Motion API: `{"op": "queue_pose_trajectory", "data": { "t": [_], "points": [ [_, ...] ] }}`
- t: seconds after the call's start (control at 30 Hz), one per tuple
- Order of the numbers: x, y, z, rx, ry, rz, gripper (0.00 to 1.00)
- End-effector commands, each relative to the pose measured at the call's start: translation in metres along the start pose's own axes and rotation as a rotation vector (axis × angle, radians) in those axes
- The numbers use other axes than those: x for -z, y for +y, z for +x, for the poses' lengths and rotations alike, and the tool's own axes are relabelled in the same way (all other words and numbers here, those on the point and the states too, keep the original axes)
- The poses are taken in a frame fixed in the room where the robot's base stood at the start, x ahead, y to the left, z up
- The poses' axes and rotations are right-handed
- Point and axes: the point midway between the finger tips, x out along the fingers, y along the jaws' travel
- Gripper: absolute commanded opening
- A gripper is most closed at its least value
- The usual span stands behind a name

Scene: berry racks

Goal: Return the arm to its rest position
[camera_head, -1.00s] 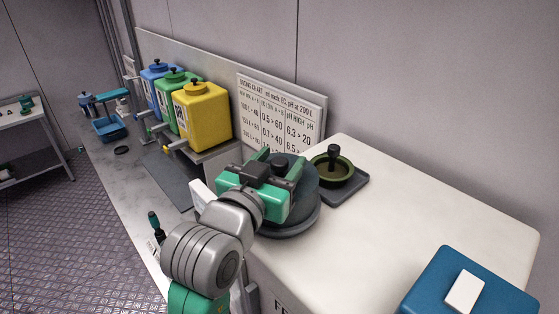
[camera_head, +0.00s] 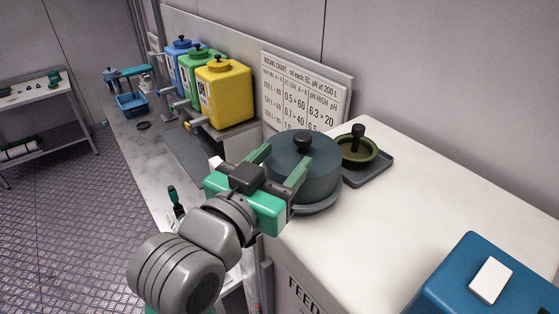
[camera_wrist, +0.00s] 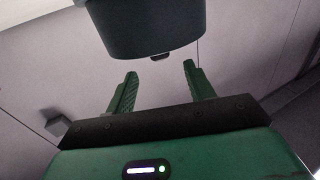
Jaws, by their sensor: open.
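My gripper (camera_head: 283,154) is at the end of my grey and green arm, in the middle of the head view. Its two green fingers are spread apart, with nothing held between them. They point toward a dark blue-grey lidded pot (camera_head: 322,176) with a black knob, on the white cabinet top. The fingers overlap the pot's left side in the picture; I cannot tell whether they touch it. In the wrist view the open gripper (camera_wrist: 160,70) shows a gap between its fingertips, and a dark rounded body (camera_wrist: 150,35) lies beyond them.
An olive bowl (camera_head: 362,153) sits on a grey tray behind the pot. A blue box (camera_head: 440,285) stands on the white cabinet (camera_head: 430,190) at front right. Yellow (camera_head: 224,95), green and blue tanks and a dosing chart (camera_head: 300,95) line the wall. The floor at left is clear.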

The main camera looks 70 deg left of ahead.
Motion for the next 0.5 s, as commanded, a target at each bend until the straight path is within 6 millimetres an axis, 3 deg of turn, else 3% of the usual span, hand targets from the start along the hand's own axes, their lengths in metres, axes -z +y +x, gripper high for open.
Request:
{"op": "queue_pose_trajectory", "data": {
  "t": [0.37,0.43,0.5],
  "points": [
    [0.0,0.0,0.0,0.0,0.0,0.0,0.53],
    [0.005,0.007,0.001,-0.013,0.009,0.001,0.53],
    [0.02,0.034,0.002,-0.058,0.043,0.003,0.53]
  ]
}}
